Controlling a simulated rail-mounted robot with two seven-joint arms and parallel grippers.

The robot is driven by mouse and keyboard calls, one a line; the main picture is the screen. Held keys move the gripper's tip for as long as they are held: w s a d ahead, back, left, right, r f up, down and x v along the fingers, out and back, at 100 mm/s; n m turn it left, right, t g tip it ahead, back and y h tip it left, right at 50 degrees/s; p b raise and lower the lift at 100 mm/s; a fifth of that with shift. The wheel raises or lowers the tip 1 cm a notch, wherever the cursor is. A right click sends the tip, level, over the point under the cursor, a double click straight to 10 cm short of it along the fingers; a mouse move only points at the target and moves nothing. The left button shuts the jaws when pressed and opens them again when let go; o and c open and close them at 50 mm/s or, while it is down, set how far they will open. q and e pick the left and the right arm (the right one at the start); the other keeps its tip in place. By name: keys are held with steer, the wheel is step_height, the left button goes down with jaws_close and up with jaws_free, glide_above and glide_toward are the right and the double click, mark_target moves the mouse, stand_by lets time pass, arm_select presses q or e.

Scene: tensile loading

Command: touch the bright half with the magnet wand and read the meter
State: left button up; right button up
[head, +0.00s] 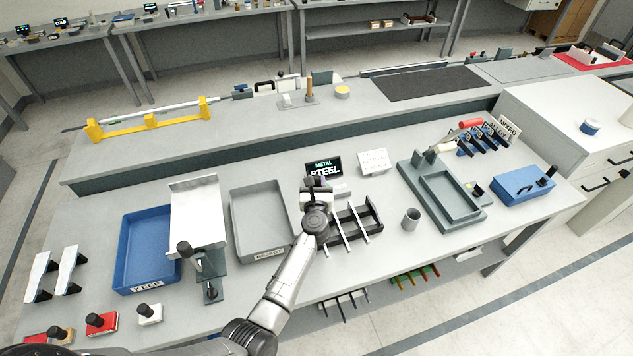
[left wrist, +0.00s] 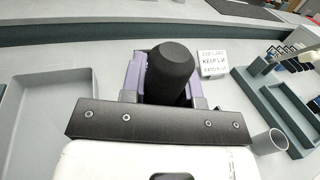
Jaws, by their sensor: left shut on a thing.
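My left gripper (head: 312,190) is over the middle of the bench, just in front of the meter. In the left wrist view it (left wrist: 165,85) is shut on a black round-topped handle (left wrist: 172,70), which I take to be the magnet wand's. The wand's lower end is hidden. The meter (head: 323,167) stands behind the gripper, and its screen reads "METAL STEEL". Pale metal bars (head: 361,222) lie across a dark rack (head: 372,212) just right of the gripper. I cannot tell which piece is the bright half or whether the wand touches it. My right gripper is not in view.
The grey reject tray (head: 240,190) and blue keep tray (head: 128,245) are to the left. A white card (head: 373,162), grey cup (head: 411,219), grey-green tray fixture (head: 425,190) and blue box (head: 523,188) are to the right. Knobbed blocks (head: 102,323) line the front left.

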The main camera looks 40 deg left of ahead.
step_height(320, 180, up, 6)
steer(key=p, duration=0.5)
steer(key=shift+p, duration=0.4)
stand_by(0.5)
